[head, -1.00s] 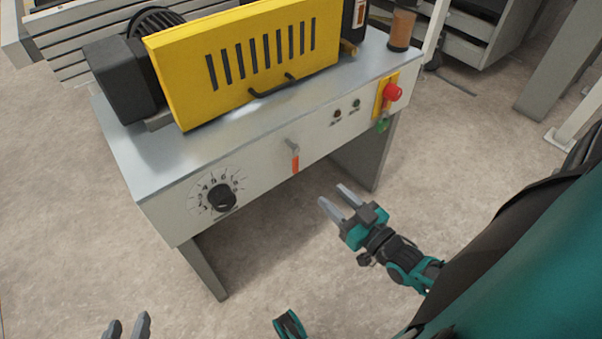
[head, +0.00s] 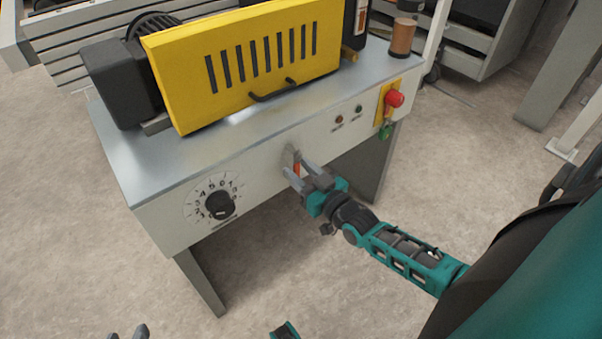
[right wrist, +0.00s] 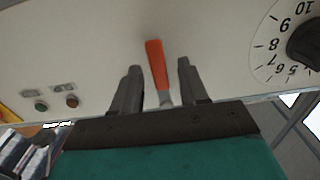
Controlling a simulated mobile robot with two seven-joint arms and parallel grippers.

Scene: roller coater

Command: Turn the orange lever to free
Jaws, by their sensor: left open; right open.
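The orange lever (head: 297,168) is on the front panel of the machine, between the dial and the small lights. It hangs roughly straight down in the head view, partly hidden by my right gripper (head: 296,172). In the right wrist view the lever (right wrist: 156,64) lies between the two fingers of the right gripper (right wrist: 153,78), with a gap on each side. The right gripper is open around the lever and not closed on it. My left gripper (head: 127,331) is open at the bottom edge of the head view, away from the machine, mostly cut off.
A black dial (head: 219,205) with numbers is left of the lever. A red emergency button (head: 395,99) on a yellow plate and a green knob (head: 386,131) are to the right. The yellow guard (head: 240,70) stands on the metal top (head: 160,165). Open floor lies in front.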

